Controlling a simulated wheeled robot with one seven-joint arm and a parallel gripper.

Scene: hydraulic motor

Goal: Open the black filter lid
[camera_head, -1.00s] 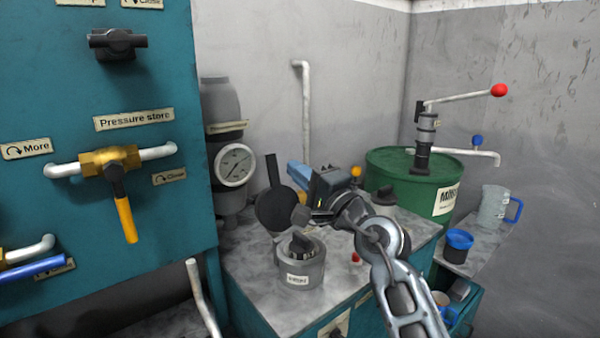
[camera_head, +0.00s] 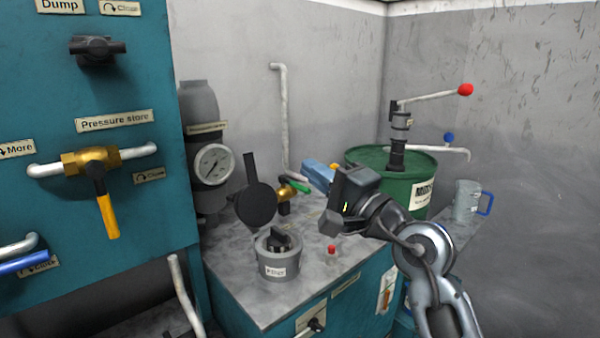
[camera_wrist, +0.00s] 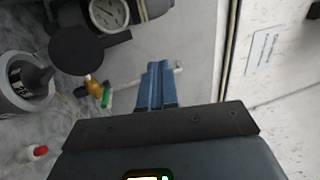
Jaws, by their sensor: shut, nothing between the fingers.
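The black filter lid (camera_head: 256,204) is a round disc with a long tab pointing up. It stands raised and tilted back behind the grey filter pot (camera_head: 278,267), whose top is uncovered. A black knob-like part (camera_head: 279,240) shows in the pot's opening. The lid also shows at upper left in the wrist view (camera_wrist: 76,50), with the pot (camera_wrist: 14,92) at the left edge. My gripper (camera_head: 308,168) has blue fingers, shut and empty, above the cabinet to the right of the lid and apart from it. The fingers (camera_wrist: 157,75) point away from the wrist camera.
A brass valve with a green handle (camera_head: 298,185) stands right behind the lid. A pressure gauge (camera_head: 212,164) is behind left. A small red-topped part (camera_head: 332,250) is on the cabinet top. A green drum (camera_head: 424,166) with a pump stands right. A teal panel is left.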

